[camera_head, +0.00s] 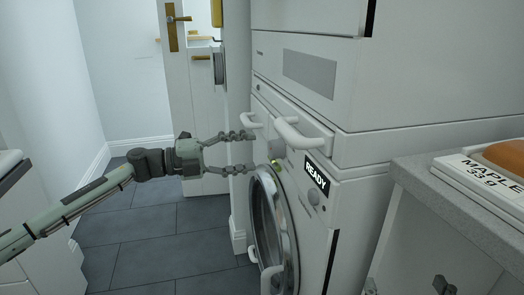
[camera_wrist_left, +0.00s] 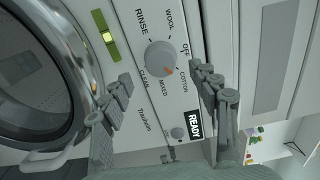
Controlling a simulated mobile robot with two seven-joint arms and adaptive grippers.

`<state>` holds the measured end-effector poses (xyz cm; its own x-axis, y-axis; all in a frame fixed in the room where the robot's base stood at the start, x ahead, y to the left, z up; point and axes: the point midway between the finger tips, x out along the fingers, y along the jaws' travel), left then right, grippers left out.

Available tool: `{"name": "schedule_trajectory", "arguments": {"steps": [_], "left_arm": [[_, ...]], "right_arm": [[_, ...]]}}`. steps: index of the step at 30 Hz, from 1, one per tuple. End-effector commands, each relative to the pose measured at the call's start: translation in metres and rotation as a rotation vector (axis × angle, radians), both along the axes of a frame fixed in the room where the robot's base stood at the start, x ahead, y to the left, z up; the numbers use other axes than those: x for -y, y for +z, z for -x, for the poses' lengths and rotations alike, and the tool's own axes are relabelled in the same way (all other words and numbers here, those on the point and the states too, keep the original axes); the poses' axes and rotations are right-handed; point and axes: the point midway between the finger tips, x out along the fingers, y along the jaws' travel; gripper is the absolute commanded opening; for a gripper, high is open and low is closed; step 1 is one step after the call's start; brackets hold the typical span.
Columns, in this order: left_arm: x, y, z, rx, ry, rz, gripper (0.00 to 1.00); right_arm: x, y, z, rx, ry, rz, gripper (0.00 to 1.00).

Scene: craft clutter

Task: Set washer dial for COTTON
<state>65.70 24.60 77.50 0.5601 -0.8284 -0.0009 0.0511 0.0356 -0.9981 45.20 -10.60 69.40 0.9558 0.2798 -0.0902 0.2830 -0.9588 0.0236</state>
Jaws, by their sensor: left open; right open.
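The washer's control panel (camera_wrist_left: 140,114) fills the middle of the left wrist view. Its round grey dial (camera_wrist_left: 160,57) has printed labels around it: RINSE, WOOL, OFF, COTTON, MIXED and CLEAN. In the head view, the left gripper (camera_head: 252,152) is beside the washer front near the dial (camera_head: 278,148). My right gripper (camera_head: 407,287) shows only as finger parts at the bottom edge, apart.
The READY display (camera_head: 317,176) and a small knob (camera_head: 314,198) are on the panel. The round washer door (camera_head: 270,222) is below. Pale handles (camera_head: 298,134) protrude above. A counter (camera_head: 450,185) with a MAPLE-labelled item (camera_head: 485,172) stands at right. The floor at left is clear.

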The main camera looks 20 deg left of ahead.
Motion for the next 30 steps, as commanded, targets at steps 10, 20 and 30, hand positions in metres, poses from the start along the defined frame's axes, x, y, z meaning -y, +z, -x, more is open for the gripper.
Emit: {"name": "schedule_trajectory", "arguments": {"steps": [10, 20, 30], "left_arm": [[-0.049, -0.001, 0.033, -0.002, 0.001, -0.001, 0.61], [-0.054, 0.000, 0.037, 0.001, -0.001, 0.000, 0.61], [-0.054, 0.000, 0.037, 0.001, 0.000, 0.001, 0.61]], "right_arm": [[0.000, 0.000, 0.000, 0.001, 0.000, 0.000, 0.88], [0.000, 0.000, 0.000, 0.001, 0.000, 0.000, 0.88], [0.000, 0.000, 0.000, 0.000, 0.000, 0.000, 0.88]]}}
